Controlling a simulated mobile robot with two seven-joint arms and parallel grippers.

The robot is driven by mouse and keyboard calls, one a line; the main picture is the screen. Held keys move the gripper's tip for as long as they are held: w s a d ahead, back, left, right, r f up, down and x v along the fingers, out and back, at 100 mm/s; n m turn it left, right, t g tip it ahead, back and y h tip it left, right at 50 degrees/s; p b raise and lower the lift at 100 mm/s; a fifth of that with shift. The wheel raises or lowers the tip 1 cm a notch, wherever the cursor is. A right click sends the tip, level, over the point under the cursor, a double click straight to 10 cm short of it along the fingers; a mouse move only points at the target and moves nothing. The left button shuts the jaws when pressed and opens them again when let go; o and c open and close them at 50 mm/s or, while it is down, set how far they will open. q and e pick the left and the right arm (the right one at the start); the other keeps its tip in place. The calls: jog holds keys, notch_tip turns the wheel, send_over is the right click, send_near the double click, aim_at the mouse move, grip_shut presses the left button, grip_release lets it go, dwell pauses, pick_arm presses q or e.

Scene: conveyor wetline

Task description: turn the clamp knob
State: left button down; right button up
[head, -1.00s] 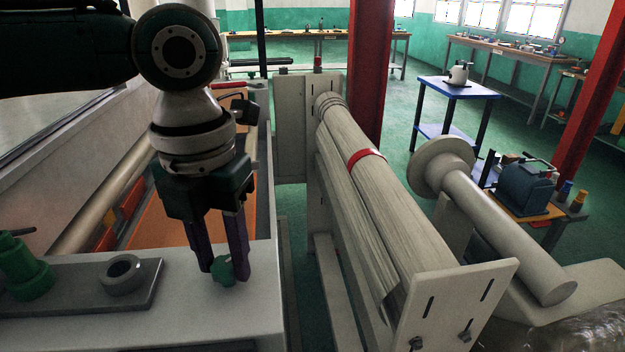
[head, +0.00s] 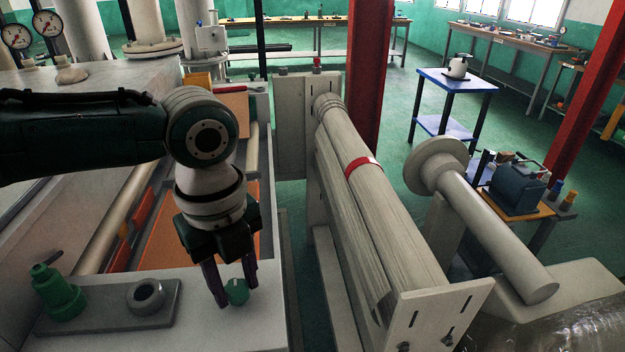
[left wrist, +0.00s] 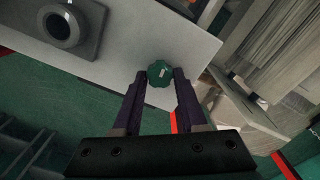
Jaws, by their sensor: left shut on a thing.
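The clamp knob is a small green lobed knob (head: 238,291) on the pale machine top at the lower left of the head view. In the left wrist view the knob (left wrist: 160,73) shows a small white mark on its top, near the edge of the pale surface. My left gripper (head: 238,296) reaches down from above with its dark purple fingers on either side of the knob, shut on it. The fingertips (left wrist: 160,76) also flank it in the left wrist view. My right gripper is in neither view.
A grey plate (head: 168,312) left of the knob carries a ring-shaped collar (head: 146,296) and a green stepped fitting (head: 57,293). A long roller with a red band (head: 363,163) stands to the right. An orange panel (head: 168,229) lies behind the gripper.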

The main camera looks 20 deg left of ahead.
aim_at(237, 286)
pick_arm(q)
jog(key=n+p, duration=0.2)
jog(key=n, duration=0.2)
jog(key=shift+r+n, duration=0.15)
jog(key=shift+n, duration=0.15)
jog(key=n+p, duration=0.1)
jog(key=n, duration=0.2)
jog(key=shift+n+p, duration=0.3)
jog(key=n+p, duration=0.1)
jog(key=n, duration=0.3)
jog(key=shift+w+n+p, duration=0.1)
jog(key=shift+n+p, duration=0.65)
jog(key=shift+n, duration=1.35)
jog(key=shift+c, duration=2.2)
grip_release()
notch_tip(237, 286, up, 10)
jog(key=p, duration=0.2)
